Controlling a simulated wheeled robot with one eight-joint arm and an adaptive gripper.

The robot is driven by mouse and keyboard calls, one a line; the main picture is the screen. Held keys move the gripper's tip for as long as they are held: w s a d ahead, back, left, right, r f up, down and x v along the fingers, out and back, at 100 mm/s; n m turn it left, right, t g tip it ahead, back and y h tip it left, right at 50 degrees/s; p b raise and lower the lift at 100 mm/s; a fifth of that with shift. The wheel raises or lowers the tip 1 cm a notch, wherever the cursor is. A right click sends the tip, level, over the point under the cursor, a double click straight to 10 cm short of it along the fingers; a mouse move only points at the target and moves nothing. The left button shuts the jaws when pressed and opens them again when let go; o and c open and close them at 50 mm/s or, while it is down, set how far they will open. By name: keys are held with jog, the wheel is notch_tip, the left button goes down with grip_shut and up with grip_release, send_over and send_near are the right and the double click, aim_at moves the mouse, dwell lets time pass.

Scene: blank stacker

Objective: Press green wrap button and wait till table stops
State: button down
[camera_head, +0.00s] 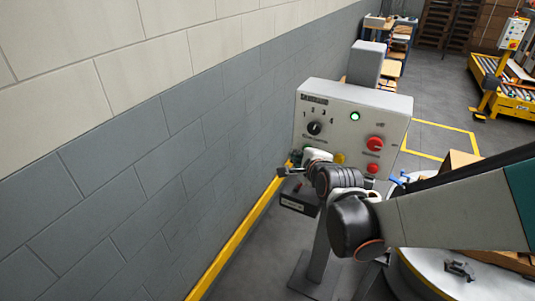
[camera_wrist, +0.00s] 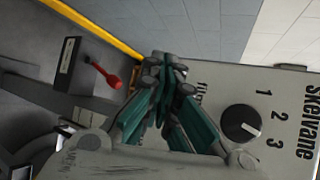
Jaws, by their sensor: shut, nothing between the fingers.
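The grey control panel (camera_head: 340,98) stands on a post beside the wall. It bears a lit green lamp (camera_head: 354,116), a black selector knob (camera_head: 314,128) and two red buttons (camera_head: 375,144). A yellow button (camera_head: 339,158) shows just above my arm. My gripper (camera_head: 281,171) is at the panel's lower left, its fingers together and empty. In the wrist view, the teal fingers (camera_wrist: 166,64) meet over the panel edge, with the knob (camera_wrist: 241,123) to the right. Contact cannot be told.
A round grey turntable (camera_head: 415,285) lies at the lower right, partly behind my arm. A block wall with a yellow floor-level strip (camera_head: 235,247) runs close on the left. A red-handled part (camera_wrist: 108,77) hangs below the panel. A yellow conveyor (camera_head: 510,103) stands far right.

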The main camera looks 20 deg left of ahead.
jog(key=shift+w, duration=0.1)
dwell(0.7)
jog(key=shift+w, duration=0.35)
